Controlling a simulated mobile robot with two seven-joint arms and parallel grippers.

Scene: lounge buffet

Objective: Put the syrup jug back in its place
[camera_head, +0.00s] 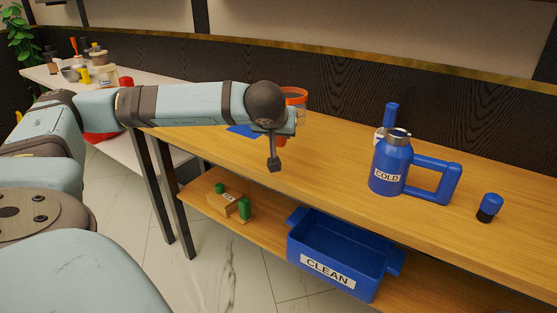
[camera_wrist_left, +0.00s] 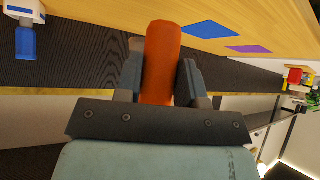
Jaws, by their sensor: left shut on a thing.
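My left gripper (camera_head: 290,125) is shut on an orange handle (camera_wrist_left: 161,62), which stands between the two fingers in the left wrist view. In the head view an orange-rimmed jug (camera_head: 295,95) shows just behind my gripper, above the wooden counter; I take it for the syrup jug. No label on it shows, and my wrist hides most of its body. I cannot tell whether its base touches the counter. A blue patch (camera_head: 244,131) lies on the counter by my arm; the wrist view shows a blue patch (camera_wrist_left: 206,29) and a purple one (camera_wrist_left: 248,49). My right gripper is out of view.
Below is a blue CLEAN bin (camera_head: 320,262). A white table (camera_head: 62,80) with several items is at far left.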

